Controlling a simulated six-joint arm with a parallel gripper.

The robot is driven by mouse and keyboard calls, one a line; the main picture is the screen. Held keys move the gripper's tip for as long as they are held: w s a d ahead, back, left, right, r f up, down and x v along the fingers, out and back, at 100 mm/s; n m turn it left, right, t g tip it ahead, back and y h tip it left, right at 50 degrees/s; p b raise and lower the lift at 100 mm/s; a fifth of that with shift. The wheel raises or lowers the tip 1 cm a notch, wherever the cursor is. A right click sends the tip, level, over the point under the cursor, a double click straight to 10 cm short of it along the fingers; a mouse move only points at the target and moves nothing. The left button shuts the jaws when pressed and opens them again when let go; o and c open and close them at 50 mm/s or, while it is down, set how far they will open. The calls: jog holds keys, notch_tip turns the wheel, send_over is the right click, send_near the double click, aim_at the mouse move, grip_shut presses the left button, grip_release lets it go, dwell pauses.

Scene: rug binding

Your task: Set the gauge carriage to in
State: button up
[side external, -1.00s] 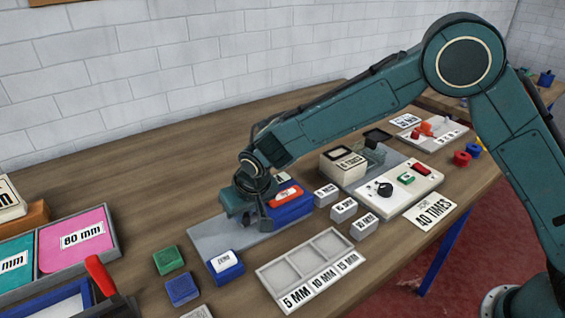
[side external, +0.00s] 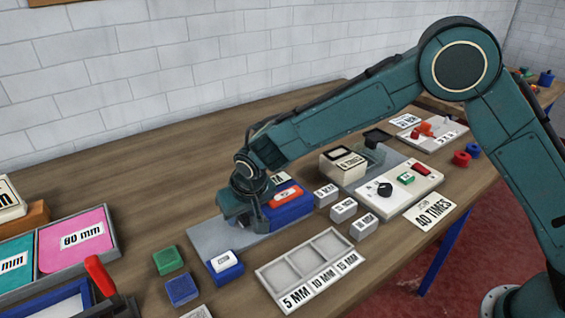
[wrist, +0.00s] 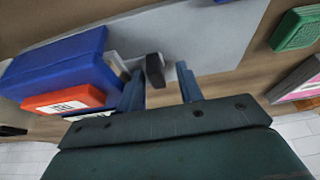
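A blue block (side external: 292,208) with an orange labelled part (side external: 285,196) stands on a grey plate (side external: 212,234). I cannot tell for sure which piece is the gauge carriage. My gripper (side external: 247,220) is low over the plate, just left of the blue block. In the wrist view the two fingers of my gripper (wrist: 160,88) are apart, with a small black knob (wrist: 154,70) between them, nearer the left finger. I cannot tell whether that finger touches it. The blue block (wrist: 60,65) and orange part (wrist: 62,102) lie left of the fingers.
A blue block with a white "ZERO"-like label (side external: 223,260) sits at the plate's near end. Green (side external: 167,260) and blue (side external: 182,290) blocks lie left of it. Small labelled grey blocks (side external: 344,209) and a compartment tray (side external: 290,272) stand to the right.

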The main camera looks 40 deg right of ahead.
jog(key=a, duration=0.6)
jog(key=shift+a, duration=0.25)
jog(key=v, duration=1.4)
jog(key=s+d+r, duration=0.4)
jog(key=d+r, duration=0.1)
jog(key=d, duration=0.4)
jog(key=s+d+r, duration=0.4)
jog(key=d+r, duration=0.2)
jog(key=d, duration=0.4)
jog(key=shift+d, duration=0.25)
jog(key=w+a+f, duration=0.4)
jog(key=a+f, duration=0.1)
jog(key=a, duration=0.4)
jog(key=w+a+f, duration=0.3)
jog(key=a+f, duration=0.3)
jog(key=a, duration=0.3)
jog(key=shift+w+a, duration=0.3)
jog(key=shift+w, duration=0.1)
